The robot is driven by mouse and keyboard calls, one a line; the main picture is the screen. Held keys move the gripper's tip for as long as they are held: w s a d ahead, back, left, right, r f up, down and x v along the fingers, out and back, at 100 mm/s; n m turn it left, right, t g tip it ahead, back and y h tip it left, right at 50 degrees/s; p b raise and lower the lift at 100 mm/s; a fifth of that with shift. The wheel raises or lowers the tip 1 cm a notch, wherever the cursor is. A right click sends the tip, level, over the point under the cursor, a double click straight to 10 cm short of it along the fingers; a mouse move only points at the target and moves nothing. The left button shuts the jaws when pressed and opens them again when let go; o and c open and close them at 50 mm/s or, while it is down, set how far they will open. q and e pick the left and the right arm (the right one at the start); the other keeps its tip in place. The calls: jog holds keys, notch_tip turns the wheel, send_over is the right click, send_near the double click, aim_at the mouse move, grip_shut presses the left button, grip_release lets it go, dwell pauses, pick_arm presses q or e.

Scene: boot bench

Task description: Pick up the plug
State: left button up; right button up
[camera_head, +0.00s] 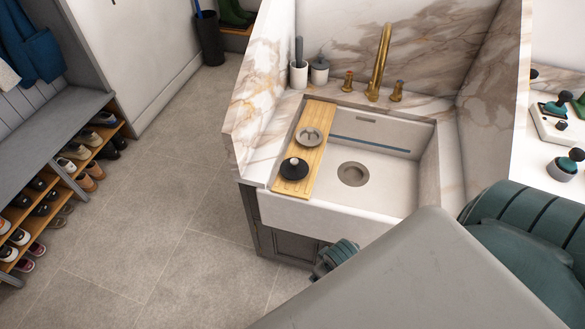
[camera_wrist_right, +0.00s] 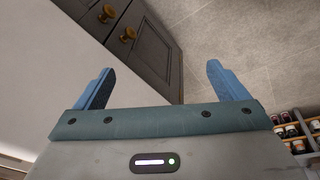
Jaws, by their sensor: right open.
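A round black plug (camera_head: 294,168) with a small knob on top lies on the near end of a wooden board (camera_head: 317,120) across the left side of the white sink (camera_head: 330,213). A grey metal strainer-like disc (camera_head: 310,136) lies behind it on the same board. My right gripper (camera_wrist_right: 161,80) is open and empty in the right wrist view, its blue fingers wide apart. In the head view, part of it shows as a teal shape below the sink's front edge, lower than the plug and to its right. The plug is not in the right wrist view. My left gripper is not in view.
A brass tap (camera_head: 379,65) stands behind the basin with its drain (camera_head: 353,174). A cup (camera_head: 299,73) and a lidded jar (camera_head: 319,70) stand at the back left. Grey cabinet doors (camera_wrist_right: 145,38) are beside my right gripper. A shoe bench (camera_head: 45,150) stands left; floor between is clear.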

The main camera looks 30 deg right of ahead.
notch_tip(320, 180, up, 8)
jog(key=w+n, duration=0.2)
jog(key=w, duration=0.1)
notch_tip(320, 180, up, 15)
jog(key=n+g, duration=0.3)
jog(key=n, duration=2.2)
send_over(294, 160)
jog(key=shift+s+a+f+y+p, duration=0.15)
jog(key=shift+s+f+y+p, duration=0.1)
jog(key=shift+y+p, duration=0.15)
jog(key=shift+w, duration=0.1)
jog(key=shift+f+b, duration=0.3)
jog(key=shift+b, duration=0.2)
notch_tip(294, 160, down, 4)
jog(key=b, duration=0.2)
jog(key=shift+f+b, duration=0.1)
jog(key=shift+b, duration=0.25)
jog(key=shift+f, duration=0.3)
jog(key=shift+f+p, duration=0.25)
jog(key=shift+p, duration=0.05)
notch_tip(294, 160, down, 4)
jog(key=shift+r+p, duration=0.2)
jog(key=shift+p, duration=0.5)
jog(key=shift+w+f, duration=0.1)
jog(key=shift+f, duration=0.45)
jog(key=c, duration=0.7)
